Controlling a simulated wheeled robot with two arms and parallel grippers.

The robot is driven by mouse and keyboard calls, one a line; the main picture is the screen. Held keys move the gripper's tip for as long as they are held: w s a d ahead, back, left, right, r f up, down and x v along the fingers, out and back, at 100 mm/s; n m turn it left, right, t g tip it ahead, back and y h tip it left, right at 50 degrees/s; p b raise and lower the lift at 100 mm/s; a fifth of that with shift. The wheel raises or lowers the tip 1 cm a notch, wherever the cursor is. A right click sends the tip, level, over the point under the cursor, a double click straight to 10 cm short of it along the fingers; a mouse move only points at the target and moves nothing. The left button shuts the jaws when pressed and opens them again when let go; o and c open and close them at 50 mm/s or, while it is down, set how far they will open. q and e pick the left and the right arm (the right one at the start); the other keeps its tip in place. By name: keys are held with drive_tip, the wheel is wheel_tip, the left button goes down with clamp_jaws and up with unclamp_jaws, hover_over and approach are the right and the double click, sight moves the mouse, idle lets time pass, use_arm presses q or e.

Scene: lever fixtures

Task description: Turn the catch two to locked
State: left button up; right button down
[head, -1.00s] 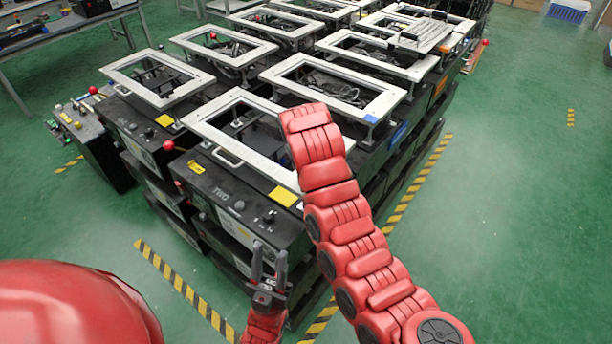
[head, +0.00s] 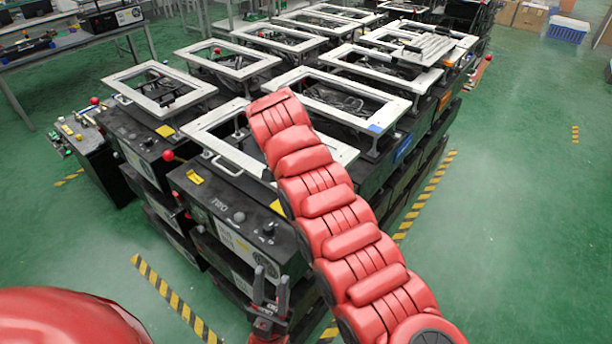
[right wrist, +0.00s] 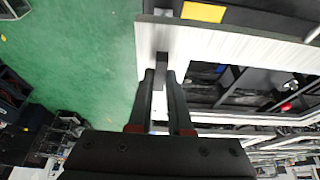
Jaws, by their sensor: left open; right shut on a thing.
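The black box marked TWO (head: 219,204) is in the middle of the head view, with a pale frame (head: 208,129) on top. My right arm crosses in front of its right side and hides the right gripper and the catch there. In the right wrist view my right gripper (right wrist: 162,84) is shut on a dark lever (right wrist: 161,72) at the end of the pale frame, taken to be catch two. Whether it stands at locked cannot be told. My left gripper (head: 271,290) is open and empty, low in front of the box.
Several similar boxes with pale frames (head: 160,88) stand close behind and beside. A red ball knob (head: 168,155) stands at the box's left. Striped tape (head: 172,290) marks the green floor, which is clear at the right (head: 510,200).

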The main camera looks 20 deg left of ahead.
idle(0.5)
drive_tip(key=c, duration=0.8)
unclamp_jaws()
drive_tip(key=shift+c, duration=0.2)
drive_tip(key=p+v, duration=0.2)
drive_tip(key=v, duration=1.5)
drive_tip(key=shift+r, duration=0.25)
drive_tip(key=shift+f, duration=0.1)
